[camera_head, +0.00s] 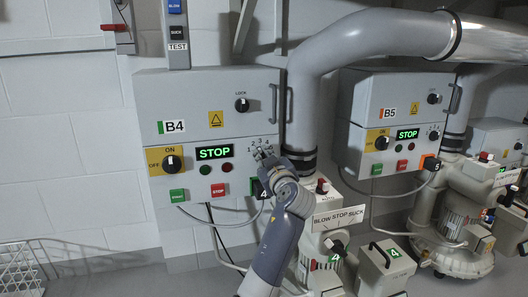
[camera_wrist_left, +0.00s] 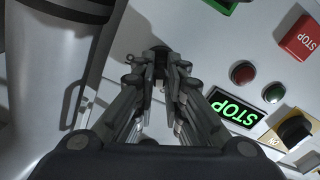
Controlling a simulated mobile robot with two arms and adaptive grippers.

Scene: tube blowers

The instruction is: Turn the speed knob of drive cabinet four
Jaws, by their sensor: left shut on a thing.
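Drive cabinet four is the grey wall box marked B4 (camera_head: 195,100). Its display (camera_head: 214,153) reads STOP in green, also in the left wrist view (camera_wrist_left: 235,108). The speed knob, with a numbered scale above it, is at the right of the display, mostly hidden by my left gripper (camera_head: 264,152). In the left wrist view my left gripper (camera_wrist_left: 161,68) has its fingers closed around the small dark knob (camera_wrist_left: 160,52) on the panel. How far the knob is turned cannot be told. My right gripper is not in view.
The cabinet also carries a yellow ON/OFF switch (camera_head: 172,162), a green button (camera_head: 177,195), a red STOP button (camera_head: 218,189) and a lock knob (camera_head: 242,105). A thick grey pipe (camera_head: 302,110) runs close on the right. Cabinet B5 (camera_head: 372,95) stands beyond it.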

